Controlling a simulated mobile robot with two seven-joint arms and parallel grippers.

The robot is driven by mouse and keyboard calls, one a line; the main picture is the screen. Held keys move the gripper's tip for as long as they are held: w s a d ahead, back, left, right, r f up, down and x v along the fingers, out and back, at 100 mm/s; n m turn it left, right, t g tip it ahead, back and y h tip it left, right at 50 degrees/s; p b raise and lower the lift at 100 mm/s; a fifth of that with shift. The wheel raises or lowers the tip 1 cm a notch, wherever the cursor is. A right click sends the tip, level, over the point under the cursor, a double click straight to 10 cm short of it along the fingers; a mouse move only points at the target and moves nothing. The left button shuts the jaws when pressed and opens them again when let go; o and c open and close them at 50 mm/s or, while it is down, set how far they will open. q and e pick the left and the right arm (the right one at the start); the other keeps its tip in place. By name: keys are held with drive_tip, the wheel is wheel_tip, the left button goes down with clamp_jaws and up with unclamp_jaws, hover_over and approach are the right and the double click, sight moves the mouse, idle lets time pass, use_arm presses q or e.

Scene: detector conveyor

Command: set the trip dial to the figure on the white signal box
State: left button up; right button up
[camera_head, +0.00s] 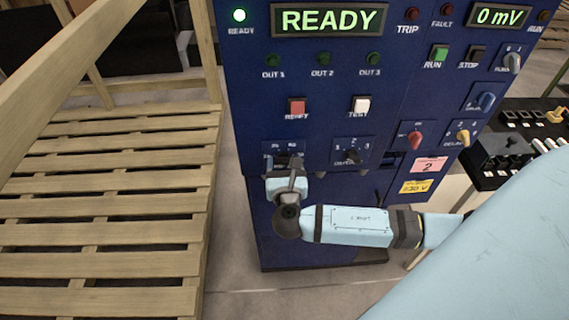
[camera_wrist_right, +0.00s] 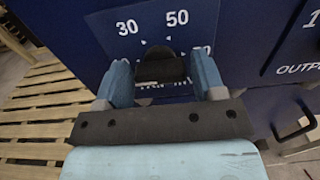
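The trip dial is a black knob on a blue plate marked 30, 50 and a partly covered figure that looks like 70; it shows in the right wrist view (camera_wrist_right: 160,68). Its pointer's setting is hard to read. My right gripper (camera_wrist_right: 162,80) is open, with one pale blue finger on each side of the knob. I see a slight gap, but cannot rule out contact. In the head view the right gripper (camera_head: 287,178) is in front of the dial plate at the cabinet's lower left, covering most of the dial. I cannot make out a white signal box. My left gripper is out of view.
The blue cabinet (camera_head: 240,95) has a READY display (camera_head: 329,19), buttons and other knobs. The output dial (camera_head: 352,157) is close right of my gripper. A wooden slatted pallet (camera_head: 110,200) is at left. A black bench with devices (camera_head: 500,150) is at right.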

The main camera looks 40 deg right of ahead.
drive_tip(key=c, duration=0.6)
drive_tip(key=shift+m, duration=0.3)
drive_tip(key=shift+f+m, duration=0.1)
drive_tip(key=shift+m, duration=0.8)
drive_tip(key=m+b, duration=0.1)
drive_tip(key=m, duration=0.1)
drive_tip(key=shift+m, duration=0.3)
drive_tip(key=m+b, duration=0.2)
drive_tip(key=m, duration=0.3)
drive_tip(key=shift+m+b, duration=0.3)
drive_tip(key=shift+b, duration=0.05)
drive_tip(key=shift+m+b, duration=0.3)
drive_tip(key=shift+m, duration=0.5)
